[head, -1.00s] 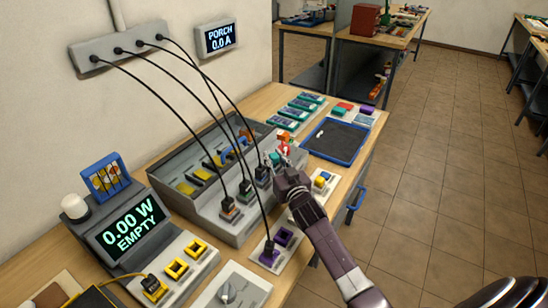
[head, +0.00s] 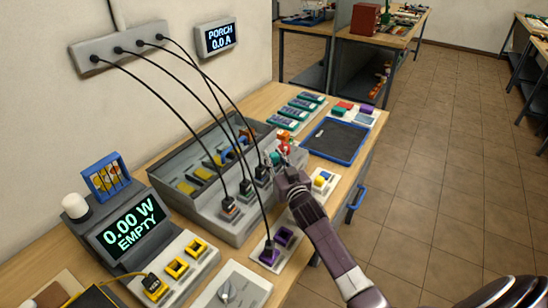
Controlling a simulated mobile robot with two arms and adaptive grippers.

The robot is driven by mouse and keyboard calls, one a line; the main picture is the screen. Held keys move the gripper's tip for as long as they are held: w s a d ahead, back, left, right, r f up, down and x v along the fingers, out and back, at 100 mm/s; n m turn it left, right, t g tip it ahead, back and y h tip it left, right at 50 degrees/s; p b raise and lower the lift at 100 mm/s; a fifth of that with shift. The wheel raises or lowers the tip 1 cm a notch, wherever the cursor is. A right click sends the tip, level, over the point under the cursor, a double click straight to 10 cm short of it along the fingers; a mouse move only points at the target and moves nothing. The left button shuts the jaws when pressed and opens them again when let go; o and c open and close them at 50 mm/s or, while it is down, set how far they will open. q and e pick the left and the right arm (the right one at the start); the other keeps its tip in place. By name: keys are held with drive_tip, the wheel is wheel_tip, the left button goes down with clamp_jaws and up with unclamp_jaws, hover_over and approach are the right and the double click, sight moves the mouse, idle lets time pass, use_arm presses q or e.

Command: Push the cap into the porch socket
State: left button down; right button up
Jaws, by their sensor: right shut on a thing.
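My right gripper (head: 272,160) is at the right end of the grey sloped socket housing (head: 240,226). It is shut on a small teal piece (head: 278,157), which seems to be the cap; my fingers hide much of it. An orange part (head: 285,147) shows just behind the fingertips. Whether the teal piece touches a socket cannot be told. A wall display (head: 219,39) reads "PORCH 0.0 A"; no socket marked porch can be made out. My left gripper is not in view.
Black cables run from a wall box (head: 118,46) down to plugs in the housing and to a purple plug (head: 269,255), close to my right arm. A display (head: 130,224) reads "0.00 W EMPTY". A blue-rimmed dark tray (head: 335,141) lies right of my gripper.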

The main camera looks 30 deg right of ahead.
sight(274, 154)
drive_tip(key=shift+r, duration=0.1)
idle(0.8)
drive_tip(key=shift+r+p, duration=0.7)
drive_tip(key=shift+p, duration=0.2)
drive_tip(key=shift+r, duration=0.1)
idle(0.8)
drive_tip(key=shift+r+p, duration=0.6)
drive_tip(key=shift+p, duration=0.25)
idle(0.4)
drive_tip(key=shift+f+b, duration=0.85)
drive_tip(key=shift+f, duration=0.35)
idle(0.4)
drive_tip(key=o, duration=0.6)
